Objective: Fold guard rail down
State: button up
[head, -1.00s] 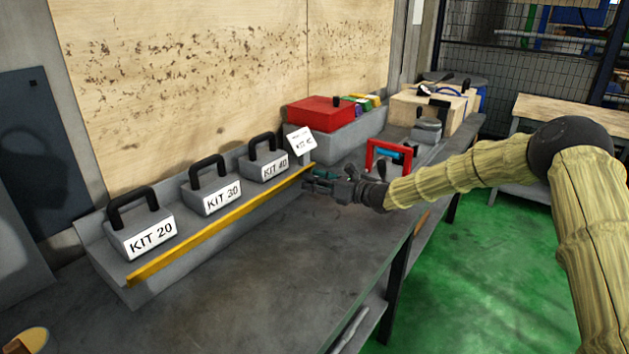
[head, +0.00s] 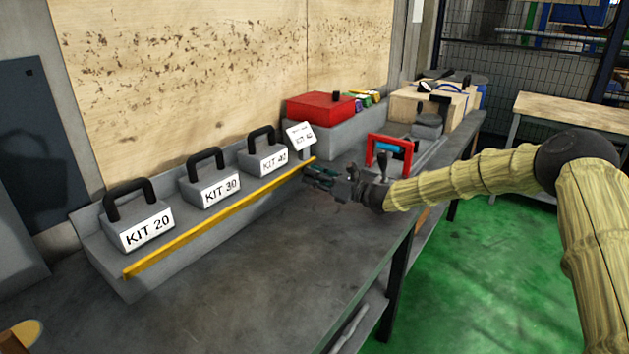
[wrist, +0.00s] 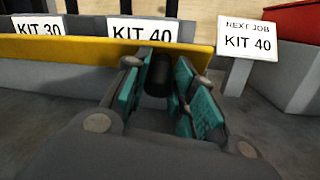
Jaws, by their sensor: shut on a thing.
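The yellow guard rail (head: 220,217) runs along the front of the grey kit rack (head: 190,238), level with the lower part of the kit boxes. In the wrist view the rail (wrist: 60,50) crosses in front of the KIT 30 and KIT 40 labels. My gripper (head: 309,174) is at the rail's right end. In the wrist view its teal-padded fingers are shut on a black cylindrical knob (wrist: 158,76) at the rail. The join between knob and rail is partly hidden by the fingers.
Boxes KIT 20 (head: 146,231), KIT 30 (head: 221,188) and KIT 40 (head: 273,161) stand behind the rail. A "NEXT JOB KIT 40" sign (wrist: 248,38) stands right of the rail. A red-framed fixture (head: 390,148) is near my wrist. The bench front (head: 270,285) is clear.

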dwell(0.3)
jog(key=o, duration=1)
jog(key=shift+d+f, duration=0.1)
jog(key=shift+v, duration=3.75)
